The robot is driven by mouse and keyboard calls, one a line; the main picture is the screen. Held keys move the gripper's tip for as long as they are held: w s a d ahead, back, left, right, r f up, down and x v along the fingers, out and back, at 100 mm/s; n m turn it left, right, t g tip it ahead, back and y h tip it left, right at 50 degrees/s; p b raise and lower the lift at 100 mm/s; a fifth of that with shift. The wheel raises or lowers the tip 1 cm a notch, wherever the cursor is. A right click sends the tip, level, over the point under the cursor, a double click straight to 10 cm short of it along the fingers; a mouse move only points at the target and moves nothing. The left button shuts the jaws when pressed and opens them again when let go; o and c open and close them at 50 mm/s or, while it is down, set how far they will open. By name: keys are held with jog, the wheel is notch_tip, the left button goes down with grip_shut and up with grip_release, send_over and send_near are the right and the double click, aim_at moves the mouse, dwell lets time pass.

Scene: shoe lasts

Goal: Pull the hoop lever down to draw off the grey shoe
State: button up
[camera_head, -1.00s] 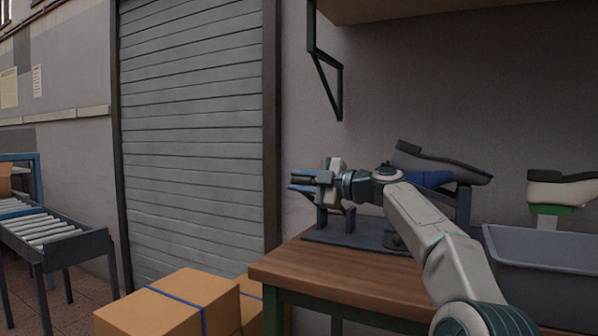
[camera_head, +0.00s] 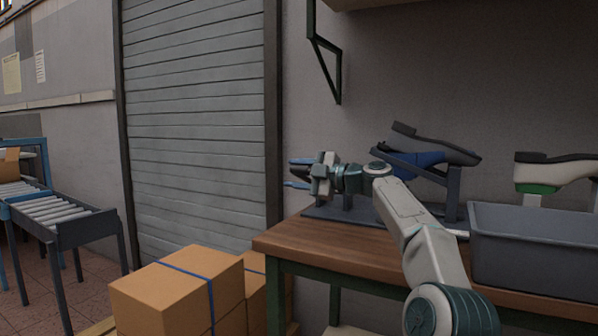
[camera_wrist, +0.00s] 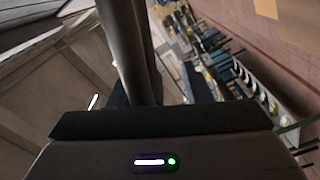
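The grey shoe (camera_head: 455,152) sits sole up and tilted on a blue last (camera_head: 424,159), on a dark stand (camera_head: 453,190) at the back of the bench. A dark bar (camera_head: 405,163) slants beside the blue last; I cannot tell whether it is part of the hoop lever. My gripper (camera_head: 297,173) is left of the shoe, pointing left, its blue-tipped fingers apart with nothing visible between them. My arm hides part of the stand. In the wrist view, dark upright parts rise in front of the gripper body; what they are is unclear.
A grey bin (camera_head: 535,255) stands on the right of the wooden bench (camera_head: 335,245). Behind it is a light shoe with a dark sole (camera_head: 556,172) on a green last. Cardboard boxes (camera_head: 180,290) stand left of the bench, with a roller conveyor (camera_head: 55,212) farther left.

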jog(key=shift+s+r, duration=0.1)
jog(key=shift+r, duration=0.05)
jog(key=shift+s+d, duration=0.15)
jog(key=shift+d, duration=0.45)
jog(key=b+v, duration=0.2)
jog(key=v, duration=1)
jog(key=shift+s+d, duration=0.15)
jog(key=shift+s, duration=0.15)
jog(key=s+a+m+g+h+p, duration=0.3)
jog(key=s+a+m+h+p, duration=0.55)
jog(key=p, duration=0.65)
jog(key=s+d+m+h+p, duration=0.2)
jog(key=s+m+p, duration=0.3)
jog(key=s, duration=0.5)
jog(key=s+d+m+g+h+p, duration=0.1)
jog(key=s+d+m+h+p, duration=0.2)
jog(key=s+p, duration=0.7)
jog(key=s+d+r+m+g+h+p, duration=0.1)
jog(key=s+d+m+h+p, duration=0.1)
jog(key=s+d+m+p, duration=0.4)
jog(key=s+m+p, duration=0.1)
jog(key=s+m, duration=0.1)
jog(key=s, duration=0.3)
jog(key=shift+d+m+p, duration=0.15)
jog(key=shift+m+p, duration=0.2)
jog(key=shift+p, duration=0.05)
